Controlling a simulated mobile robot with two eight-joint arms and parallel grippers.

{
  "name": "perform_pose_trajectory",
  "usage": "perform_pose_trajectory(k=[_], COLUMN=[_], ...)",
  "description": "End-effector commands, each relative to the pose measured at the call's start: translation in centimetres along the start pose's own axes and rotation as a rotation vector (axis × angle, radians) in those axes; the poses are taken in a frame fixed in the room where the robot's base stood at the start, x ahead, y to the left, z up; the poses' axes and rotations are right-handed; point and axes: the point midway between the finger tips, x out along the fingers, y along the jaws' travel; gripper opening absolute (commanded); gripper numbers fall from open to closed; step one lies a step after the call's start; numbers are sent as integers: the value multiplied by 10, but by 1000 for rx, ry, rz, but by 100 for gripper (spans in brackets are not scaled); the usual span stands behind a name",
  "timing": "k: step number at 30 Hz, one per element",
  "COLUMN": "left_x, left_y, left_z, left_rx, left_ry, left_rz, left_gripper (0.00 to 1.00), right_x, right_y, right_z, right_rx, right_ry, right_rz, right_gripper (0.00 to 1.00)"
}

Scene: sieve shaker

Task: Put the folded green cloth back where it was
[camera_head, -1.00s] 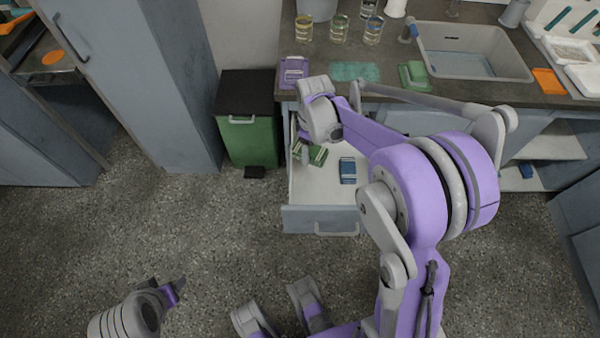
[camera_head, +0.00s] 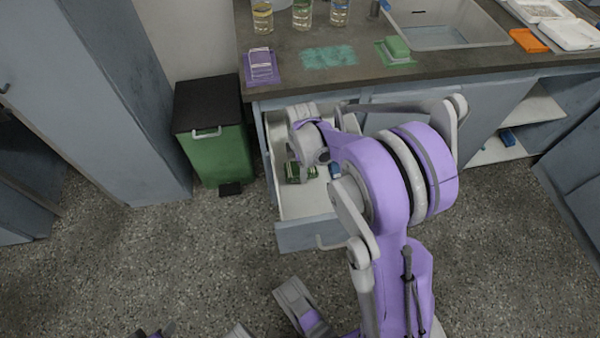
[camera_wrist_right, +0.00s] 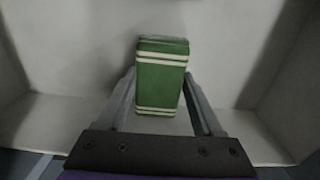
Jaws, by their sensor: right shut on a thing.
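The folded green cloth (camera_wrist_right: 160,80) has white stripes near its ends and sits upright between the fingers of my right gripper (camera_wrist_right: 160,90) in the right wrist view. In the head view the cloth (camera_head: 295,172) is partly hidden by my right wrist, inside the open drawer (camera_head: 310,234). I cannot tell whether it touches the drawer floor. My right gripper is shut on it. Only a sliver of what looks like my left gripper (camera_head: 155,333) shows at the bottom edge, and its jaws cannot be made out.
A blue folded thing (camera_head: 335,171) lies in the drawer, right of the cloth. A green bin (camera_head: 213,155) stands left of the drawer.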

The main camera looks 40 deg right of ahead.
Motion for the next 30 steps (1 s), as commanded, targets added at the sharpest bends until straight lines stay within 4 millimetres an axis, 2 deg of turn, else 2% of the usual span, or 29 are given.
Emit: perform_pose_trajectory(k=[1, 5, 16, 17, 18, 21, 30], left_x=[5, 11, 12, 12, 12, 12, 11], left_y=[0, 0, 0, 0, 0, 0, 0], left_z=[1, 2, 3, 3, 3, 3, 3], left_rx=[0, 0, 0, 0, 0, 0, 0], left_ry=[-1, -3, -3, -3, -3, -3, -3], left_rz=[0, 0, 0, 0, 0, 0, 0], left_gripper=[61, 61, 61, 61, 61, 61, 61], right_x=[10, 27, 30, 30, 30, 30, 28], right_y=[0, 0, 0, 0, 0, 0, 0], right_z=[0, 0, 0, 0, 0, 0, 0], right_rx=[0, 0, 1, 1, 1, 1, 1], right_ry=[0, 0, 0, 0, 0, 0, 0], right_rz=[-1, 0, 0, 0, 0, 0, 0], right_gripper=[7, 7, 7, 71, 78, 96, 98])
